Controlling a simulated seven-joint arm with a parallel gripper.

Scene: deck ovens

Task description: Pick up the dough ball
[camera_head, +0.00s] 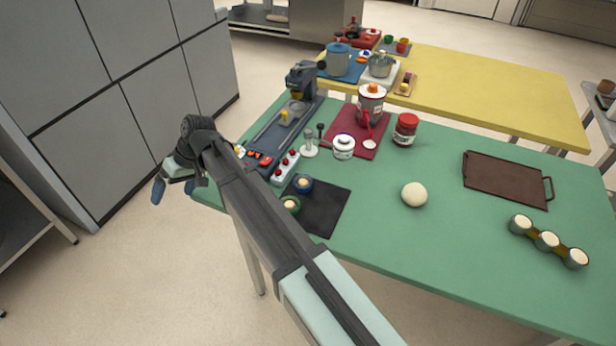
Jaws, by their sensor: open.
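The dough ball (414,194) is round and cream-coloured. It sits on the bare middle of the green table (375,230). My gripper (167,192) hangs past the table's left edge, over the floor, far to the left of the dough ball. Its jaws are open, and I see nothing between them. My arm stretches from the bottom of the picture up to the left, across the table's left edge. No part of the dough ball is hidden.
A brown tray (507,180) and a holder with white-topped cups (547,241) are on the right. The table around the ball is clear.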

